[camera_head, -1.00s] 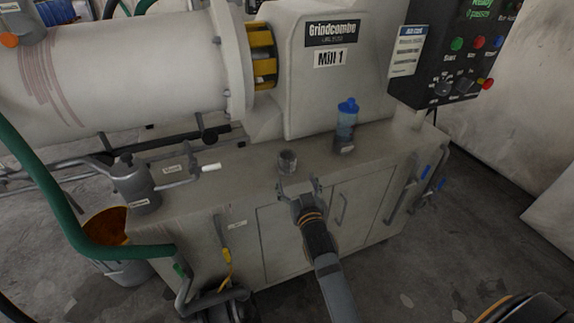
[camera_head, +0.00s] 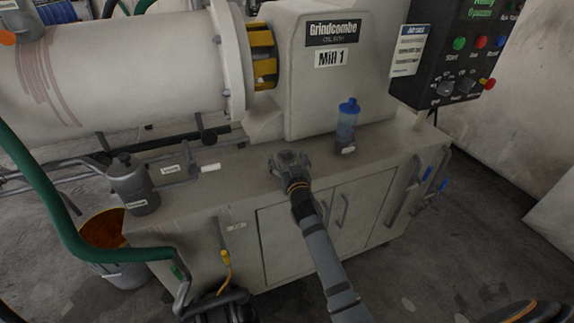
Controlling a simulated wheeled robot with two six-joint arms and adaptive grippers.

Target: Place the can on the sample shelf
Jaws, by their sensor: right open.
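My right gripper (camera_head: 288,162) is open over the top of the grey machine cabinet (camera_head: 236,176), near its front edge. It is at the spot where a small grey metal can stood upright a second ago. The gripper now covers that spot, so I cannot clearly see the can or tell whether the fingers touch it. I cannot make out a sample shelf in this view. My left gripper is not in view.
A blue-capped bottle (camera_head: 347,127) stands on the cabinet top, right of the gripper. A grey pot with pipes (camera_head: 134,187) is at the left end. A green hose (camera_head: 66,226) and an orange-lined bucket (camera_head: 122,272) are at left. A control box (camera_head: 457,50) hangs upper right.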

